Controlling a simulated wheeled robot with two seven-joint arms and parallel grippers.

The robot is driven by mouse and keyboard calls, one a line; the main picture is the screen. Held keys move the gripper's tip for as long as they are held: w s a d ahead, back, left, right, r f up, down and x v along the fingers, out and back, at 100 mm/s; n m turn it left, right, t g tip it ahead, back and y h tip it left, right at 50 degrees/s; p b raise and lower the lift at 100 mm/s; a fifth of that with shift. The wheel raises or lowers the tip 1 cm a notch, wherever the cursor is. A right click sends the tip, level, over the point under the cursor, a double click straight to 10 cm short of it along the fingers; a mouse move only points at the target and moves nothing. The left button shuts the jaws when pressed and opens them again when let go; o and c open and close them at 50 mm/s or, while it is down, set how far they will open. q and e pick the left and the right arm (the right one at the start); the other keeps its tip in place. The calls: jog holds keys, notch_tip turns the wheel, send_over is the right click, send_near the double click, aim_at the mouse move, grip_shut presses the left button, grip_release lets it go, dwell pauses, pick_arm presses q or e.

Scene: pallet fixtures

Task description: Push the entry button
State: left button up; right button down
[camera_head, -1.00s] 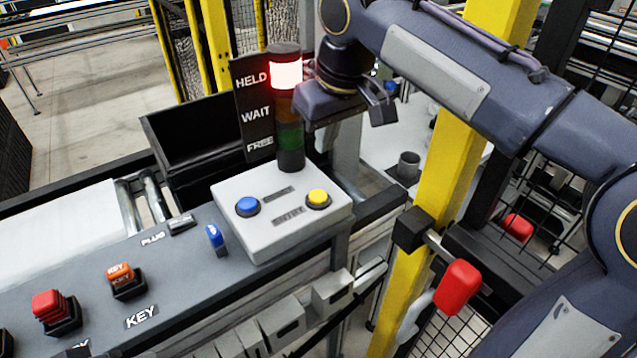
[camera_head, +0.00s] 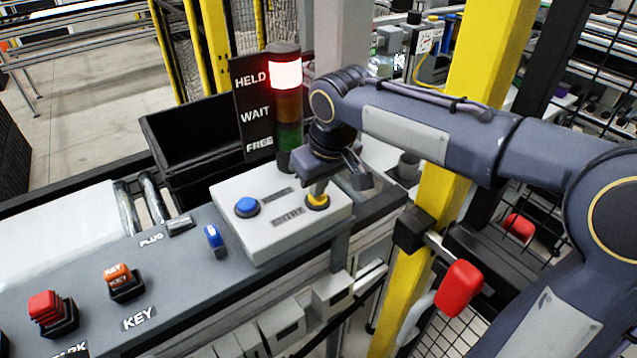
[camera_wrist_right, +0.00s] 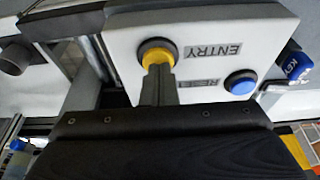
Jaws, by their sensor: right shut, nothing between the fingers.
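The entry button is a yellow round button (camera_head: 318,201) in a dark ring on the right part of a light grey control box (camera_head: 270,240). In the right wrist view the yellow button (camera_wrist_right: 157,54) sits beside the ENTRY label (camera_wrist_right: 212,50). My right gripper (camera_head: 319,188) is shut and empty, pointing down with its fingertips at the yellow button. In the wrist view the fingertips (camera_wrist_right: 158,72) overlap the button's edge; whether they press it I cannot tell. My left gripper is not in view.
A blue button (camera_head: 247,207) is on the same box, left of the yellow one. The signal tower (camera_head: 287,110) behind glows red beside HELD. A yellow post (camera_head: 430,200) and a red-handled lever (camera_head: 459,288) stand to the right.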

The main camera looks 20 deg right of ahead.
notch_tip(320, 180, down, 2)
jog(key=shift+f+b, duration=0.1)
jog(key=shift+b, duration=0.55)
jog(key=shift+s, duration=0.3)
jog(key=r+p, duration=0.4)
jog(key=shift+w+r, duration=0.3)
jog(key=shift+r, duration=0.1)
jog(key=a+v, duration=0.1)
jog(key=v, duration=0.9)
jog(key=shift+d+r, duration=0.2)
jog(key=shift+d, duration=0.25)
jog(key=shift+s, duration=0.1)
